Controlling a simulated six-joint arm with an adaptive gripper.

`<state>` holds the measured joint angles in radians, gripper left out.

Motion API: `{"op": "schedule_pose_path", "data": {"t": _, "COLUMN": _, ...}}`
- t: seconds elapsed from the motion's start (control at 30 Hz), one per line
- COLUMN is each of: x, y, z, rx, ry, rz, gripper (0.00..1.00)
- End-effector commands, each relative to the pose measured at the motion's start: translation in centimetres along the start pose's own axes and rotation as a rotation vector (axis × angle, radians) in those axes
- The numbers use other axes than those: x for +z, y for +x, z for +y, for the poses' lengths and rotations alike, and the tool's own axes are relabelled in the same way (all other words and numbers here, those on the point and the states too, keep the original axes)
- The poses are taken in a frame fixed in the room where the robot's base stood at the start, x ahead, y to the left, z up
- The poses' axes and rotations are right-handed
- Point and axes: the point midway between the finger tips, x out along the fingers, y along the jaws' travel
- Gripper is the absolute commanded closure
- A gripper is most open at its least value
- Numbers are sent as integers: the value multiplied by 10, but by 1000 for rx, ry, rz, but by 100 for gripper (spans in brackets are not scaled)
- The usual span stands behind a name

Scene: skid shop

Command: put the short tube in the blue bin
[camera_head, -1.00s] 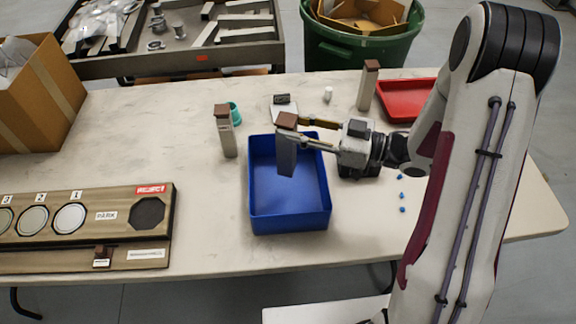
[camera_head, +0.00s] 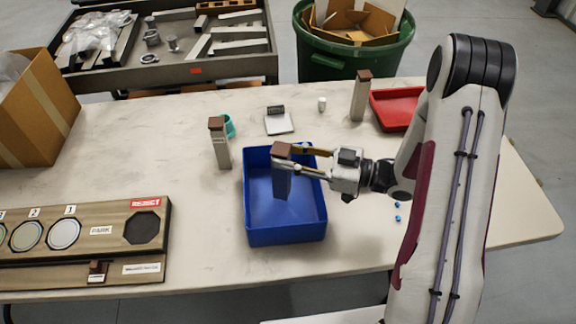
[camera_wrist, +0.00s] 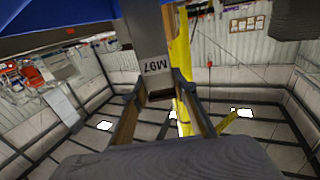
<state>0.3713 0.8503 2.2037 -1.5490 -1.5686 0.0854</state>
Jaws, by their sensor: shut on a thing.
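My gripper (camera_head: 297,160) comes in from the right over the blue bin (camera_head: 285,236). It is shut on an upright grey tube (camera_head: 282,182) with a brown top. The tube's lower part overlaps the bin's interior; I cannot tell whether it touches the floor. The wrist view shows the held tube (camera_wrist: 143,35) between the fingers, with a dark marking on its face, and a strip of the blue bin (camera_wrist: 60,15). Two similar brown-topped tubes stand on the table, one left of the bin (camera_head: 221,148) and one at the back right (camera_head: 360,100).
A teal cup (camera_head: 230,126) stands behind the left tube. A grey plate-like item (camera_head: 279,123) and a small white cylinder (camera_head: 322,104) lie behind the bin. A red tray (camera_head: 390,118) is back right, a wooden label board (camera_head: 100,230) front left. Small blue pieces (camera_head: 398,218) lie right.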

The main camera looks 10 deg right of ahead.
Motion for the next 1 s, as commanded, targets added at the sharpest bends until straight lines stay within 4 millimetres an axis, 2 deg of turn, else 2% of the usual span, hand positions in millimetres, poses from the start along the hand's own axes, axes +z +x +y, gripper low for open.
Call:
{"op": "schedule_pose_path", "data": {"t": 0.27, "x": 3, "y": 0, "z": 0, "rx": 0, "ry": 1, "rz": 1, "gripper": 100}}
{"op": "schedule_pose_path", "data": {"t": 0.7, "x": 37, "y": 0, "z": 0, "rx": 0, "ry": 1, "rz": 2, "gripper": 100}}
{"op": "schedule_pose_path", "data": {"t": 1.0, "x": 41, "y": 0, "z": 0, "rx": 0, "ry": 0, "rz": 2, "gripper": 100}}
